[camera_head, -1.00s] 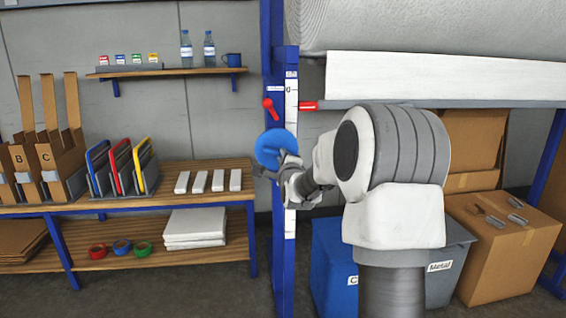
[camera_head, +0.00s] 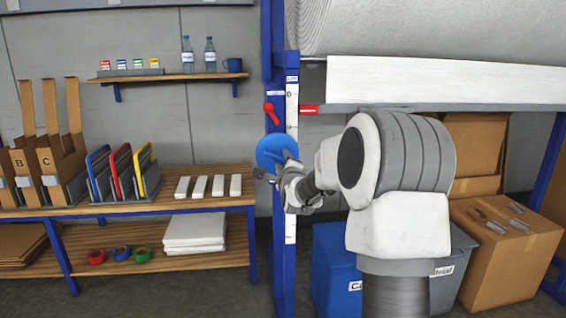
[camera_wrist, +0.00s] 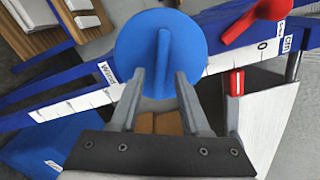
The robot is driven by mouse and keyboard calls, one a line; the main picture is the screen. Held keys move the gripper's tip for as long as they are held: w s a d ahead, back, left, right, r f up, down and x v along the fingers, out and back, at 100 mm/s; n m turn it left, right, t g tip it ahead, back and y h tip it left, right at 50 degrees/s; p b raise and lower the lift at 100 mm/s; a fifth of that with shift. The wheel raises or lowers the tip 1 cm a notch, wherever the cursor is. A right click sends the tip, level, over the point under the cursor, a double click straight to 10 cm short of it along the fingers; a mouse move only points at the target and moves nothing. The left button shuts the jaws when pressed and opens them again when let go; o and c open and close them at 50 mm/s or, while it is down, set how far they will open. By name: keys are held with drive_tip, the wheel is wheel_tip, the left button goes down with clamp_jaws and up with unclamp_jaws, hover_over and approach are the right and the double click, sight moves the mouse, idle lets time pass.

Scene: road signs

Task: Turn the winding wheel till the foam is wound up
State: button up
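The winding wheel is a blue disc with a raised bar across its face, on the blue post; it shows in the head view (camera_head: 270,151) and the wrist view (camera_wrist: 162,45). The white foam roll (camera_head: 430,25) is at the top right, with a flat white sheet (camera_head: 450,80) below it. My gripper (camera_head: 273,167) is at the lower part of the wheel. In the wrist view my gripper (camera_wrist: 160,76) is open, one finger on each side of the bar, with gaps visible. Whether the fingertips touch the disc, I cannot tell.
A red lever (camera_head: 271,113) sits just above the wheel, and a red piece (camera_head: 308,110) is right of the post. A workbench (camera_head: 215,167) stands to the left. A blue bin (camera_head: 335,270) and cardboard box (camera_head: 510,245) stand at the lower right.

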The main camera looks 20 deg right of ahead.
drive_tip(key=p+v, duration=0.2)
drive_tip(key=v, duration=1.5)
drive_tip(key=shift+s, duration=0.25)
drive_tip(key=shift+r, duration=0.1)
